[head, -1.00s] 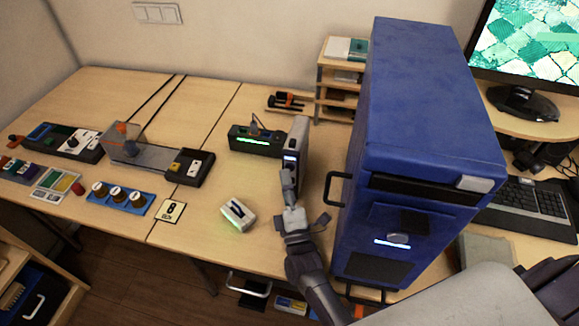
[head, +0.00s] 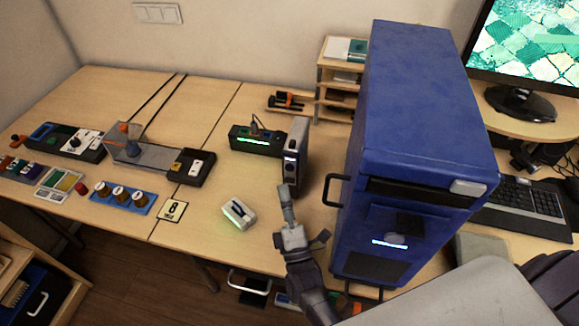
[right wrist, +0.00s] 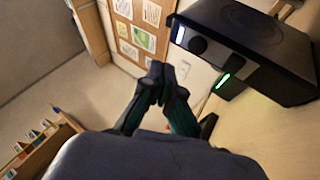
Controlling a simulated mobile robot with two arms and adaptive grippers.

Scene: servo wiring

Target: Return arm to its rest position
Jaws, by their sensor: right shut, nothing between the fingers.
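My right gripper (head: 285,192) is shut and empty in the head view. It is above the table just in front of a grey upright box (head: 297,150) with a small lit display. In the right wrist view the closed fingertips (right wrist: 161,72) meet at the middle, and the dark box (right wrist: 262,50) with a knob stands apart to their right. My left gripper does not show.
A large blue cabinet (head: 425,110) with a handle stands close to the right of my arm. A white device (head: 238,213) lies left of the gripper. A dark unit with a green light (head: 253,141) sits behind.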

